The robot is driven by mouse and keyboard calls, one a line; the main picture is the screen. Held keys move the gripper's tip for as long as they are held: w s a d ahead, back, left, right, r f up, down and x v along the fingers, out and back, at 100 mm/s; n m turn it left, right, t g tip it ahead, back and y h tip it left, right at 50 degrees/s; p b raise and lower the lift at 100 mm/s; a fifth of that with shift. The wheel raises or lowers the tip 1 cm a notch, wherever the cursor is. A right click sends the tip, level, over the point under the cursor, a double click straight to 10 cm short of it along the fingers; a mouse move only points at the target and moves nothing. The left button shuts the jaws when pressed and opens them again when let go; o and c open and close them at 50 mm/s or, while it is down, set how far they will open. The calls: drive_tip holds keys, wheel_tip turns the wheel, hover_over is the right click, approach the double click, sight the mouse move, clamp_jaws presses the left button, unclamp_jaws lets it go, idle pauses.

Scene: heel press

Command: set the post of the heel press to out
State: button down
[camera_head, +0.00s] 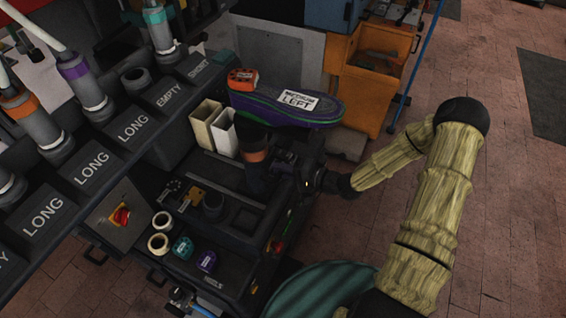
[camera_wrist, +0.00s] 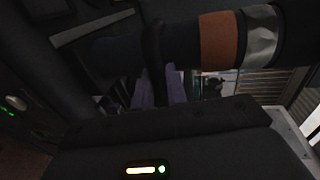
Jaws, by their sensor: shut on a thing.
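A dark post with an orange band (camera_head: 256,156) is above the deck of the black heel press (camera_head: 226,180) in the head view. In the wrist view the post (camera_wrist: 221,40) lies across the top of the picture, with its orange band and a grey end at the right. My gripper (camera_head: 276,160) reaches it from the right and is shut on it. In the wrist view my gripper's fingers (camera_wrist: 160,84) meet the dark part of the post. The post's lower end is dark against the press, so I cannot tell whether it touches the deck.
A sloped rack at left has a purple-banded post (camera_head: 77,72), others, and labels such as LONG and EMPTY. Two cream bins (camera_head: 207,124) and a purple sole marked LEFT (camera_head: 280,108) stand behind. Brick floor is free at right.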

drive_tip(key=shift+d+f, duration=0.2)
drive_tip(key=shift+d, duration=0.05)
drive_tip(key=c, duration=1.5)
unclamp_jaws()
drive_tip(key=shift+d+r, duration=0.1)
drive_tip(key=shift+d, duration=0.05)
drive_tip(key=shift+a, duration=0.2)
drive_tip(key=shift+s+d+r, duration=0.1)
drive_tip(key=v, duration=1.7)
drive_tip(key=shift+d+b, duration=0.15)
drive_tip(key=shift+b, duration=0.2)
